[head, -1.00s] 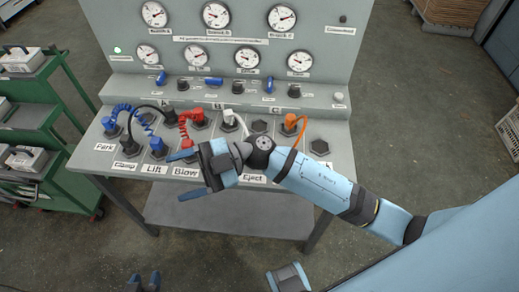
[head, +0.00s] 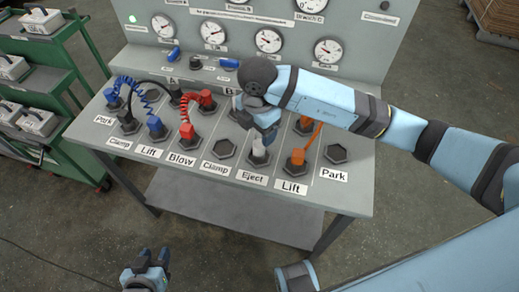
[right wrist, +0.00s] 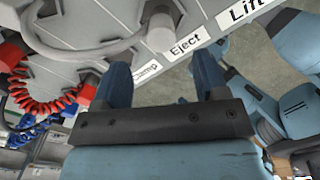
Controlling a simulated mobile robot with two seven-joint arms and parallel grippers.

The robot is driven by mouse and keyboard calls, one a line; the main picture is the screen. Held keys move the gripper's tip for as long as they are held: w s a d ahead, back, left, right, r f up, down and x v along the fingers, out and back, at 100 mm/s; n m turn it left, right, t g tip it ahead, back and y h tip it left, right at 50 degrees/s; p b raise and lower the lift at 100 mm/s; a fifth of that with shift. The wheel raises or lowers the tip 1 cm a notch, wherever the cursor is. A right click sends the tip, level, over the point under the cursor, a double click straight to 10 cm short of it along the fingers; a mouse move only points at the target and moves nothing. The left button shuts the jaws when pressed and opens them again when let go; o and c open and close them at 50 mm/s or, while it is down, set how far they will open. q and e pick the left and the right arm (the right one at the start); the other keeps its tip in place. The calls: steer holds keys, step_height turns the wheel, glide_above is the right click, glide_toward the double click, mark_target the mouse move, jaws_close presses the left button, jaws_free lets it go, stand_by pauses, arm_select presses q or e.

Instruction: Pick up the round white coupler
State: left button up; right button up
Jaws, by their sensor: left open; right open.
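The white coupler (head: 258,152) stands upright at the socket above the "Eject" label, its upper part hidden by my right gripper. In the right wrist view a pale round coupler (right wrist: 159,14) shows beyond the fingers, with a grey hose looping to the left. My right gripper (head: 266,132) hangs over the panel just above the white coupler; in the right wrist view its two fingers (right wrist: 162,78) are apart with nothing between them. My left gripper (head: 152,258) is open and empty at the bottom, well in front of the panel.
Red couplers (head: 187,131) stand at left near "Blow", blue ones (head: 155,124) near "Lift". An orange coupler (head: 297,157) stands close on the right. An empty "Clamp" socket (head: 222,149) lies to the left. Gauges (head: 268,40) rise behind.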

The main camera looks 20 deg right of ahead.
mark_target(259, 143)
step_height(259, 143, down, 4)
steer(key=shift+r, duration=0.2)
step_height(259, 143, down, 5)
steer(key=shift+d+f, duration=0.1)
steer(key=shift+d, duration=0.05)
steer(key=c, duration=1.1)
steer(key=shift+r, duration=0.2)
